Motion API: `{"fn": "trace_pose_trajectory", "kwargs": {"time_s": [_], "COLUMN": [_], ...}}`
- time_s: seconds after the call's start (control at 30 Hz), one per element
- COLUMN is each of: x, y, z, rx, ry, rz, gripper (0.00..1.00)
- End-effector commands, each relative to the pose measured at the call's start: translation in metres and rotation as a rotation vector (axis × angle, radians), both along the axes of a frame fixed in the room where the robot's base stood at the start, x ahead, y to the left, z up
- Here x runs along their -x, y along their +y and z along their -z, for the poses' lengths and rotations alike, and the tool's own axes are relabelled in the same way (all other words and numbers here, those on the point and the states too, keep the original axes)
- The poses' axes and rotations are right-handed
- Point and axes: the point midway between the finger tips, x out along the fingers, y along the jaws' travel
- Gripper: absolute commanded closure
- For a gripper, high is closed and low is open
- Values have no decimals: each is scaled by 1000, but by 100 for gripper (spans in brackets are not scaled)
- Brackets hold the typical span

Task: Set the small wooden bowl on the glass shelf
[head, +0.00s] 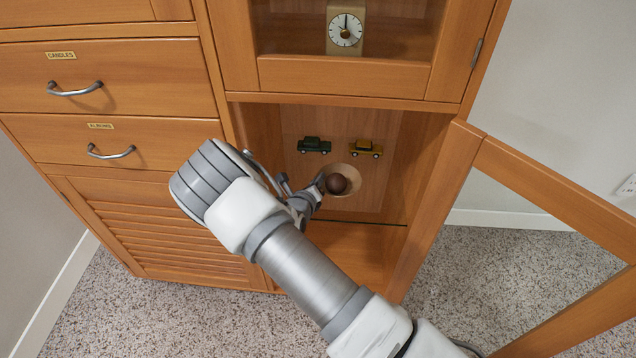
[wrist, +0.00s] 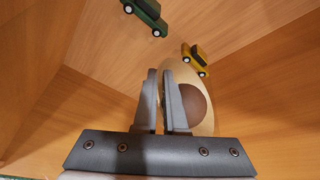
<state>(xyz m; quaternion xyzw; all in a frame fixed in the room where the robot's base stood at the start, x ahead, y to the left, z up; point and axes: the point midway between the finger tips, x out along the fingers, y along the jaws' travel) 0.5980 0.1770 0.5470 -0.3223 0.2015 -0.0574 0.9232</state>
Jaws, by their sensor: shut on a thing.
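The small wooden bowl (head: 352,172) is pale, with a round dark brown thing (head: 338,184) showing at its middle. It is inside the open cabinet compartment, over the glass shelf (head: 375,222), whose front edge shows as a dark line. My gripper (head: 318,186) reaches in from the front left, shut on the bowl's near left side. In the wrist view the fingers (wrist: 168,76) are close together at the pale bowl (wrist: 208,122), which is tilted toward that camera. The fingers hide part of the rim. I cannot tell whether the bowl touches the glass.
A dark green toy car (head: 314,145) and a yellow toy car (head: 366,148) stand behind the bowl. The compartment's side walls are close. An open framed door (head: 555,190) swings out at the right. A clock (head: 345,30) stands in the compartment above.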

Motion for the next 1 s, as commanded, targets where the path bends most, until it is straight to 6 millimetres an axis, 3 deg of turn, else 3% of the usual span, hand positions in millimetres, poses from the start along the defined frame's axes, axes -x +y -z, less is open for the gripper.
{"fn": "trace_pose_trajectory", "kwargs": {"time_s": [0.27,0.3,0.43,0.77,1.0], "x": [-1,0,0,0,31], "y": [0,0,0,0,9], "z": [1,0,0,-2,-17], "rx": [-1,-1,-1,-1,-1], "ry": [-2,0,0,0,3], "rz": [0,0,0,0,-3], "gripper": [100,85,61,61,61]}}
